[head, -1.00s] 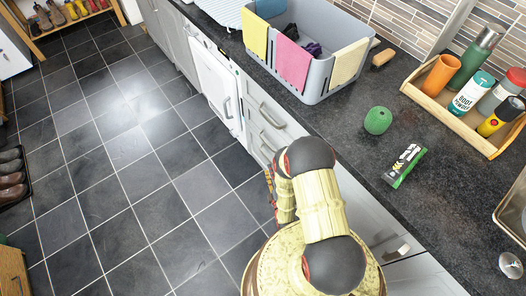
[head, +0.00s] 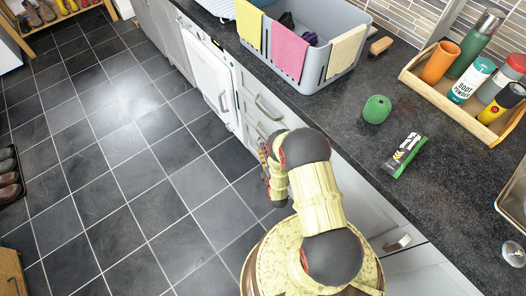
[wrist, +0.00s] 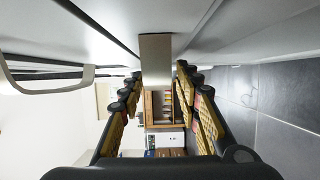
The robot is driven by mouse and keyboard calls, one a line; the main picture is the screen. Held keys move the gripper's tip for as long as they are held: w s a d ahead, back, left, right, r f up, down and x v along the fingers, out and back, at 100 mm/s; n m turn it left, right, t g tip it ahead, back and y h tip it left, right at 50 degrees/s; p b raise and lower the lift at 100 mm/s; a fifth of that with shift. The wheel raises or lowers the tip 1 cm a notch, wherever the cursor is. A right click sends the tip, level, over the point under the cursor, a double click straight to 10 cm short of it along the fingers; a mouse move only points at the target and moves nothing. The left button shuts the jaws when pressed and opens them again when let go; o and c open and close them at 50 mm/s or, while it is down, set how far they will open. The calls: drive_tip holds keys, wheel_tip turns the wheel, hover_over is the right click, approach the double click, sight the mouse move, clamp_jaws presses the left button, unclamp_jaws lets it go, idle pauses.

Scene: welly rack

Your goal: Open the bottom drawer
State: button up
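The grey drawer unit (head: 249,103) stands under the worktop, with a bar handle (head: 268,107) on its upper drawer. My arm hides the lower part of the unit in the head view, including most of the bottom drawer. My gripper (wrist: 159,72) is open in the wrist view, its two yellow padded fingers apart. A flat grey-brown bar (wrist: 155,58), which looks like a drawer handle, shows between the fingertips, close to a pale front. I cannot tell whether either finger touches it. In the head view my gripper (head: 265,160) is low beside the drawer fronts, partly hidden.
A white appliance (head: 206,72) stands left of the drawers. A cupboard handle (head: 397,242) is at the right. The worktop holds a grey bin (head: 312,76), green ball (head: 377,109) and wooden tray (head: 430,90).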

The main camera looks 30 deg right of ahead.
drive_tip(key=shift+c, duration=0.7)
clamp_jaws()
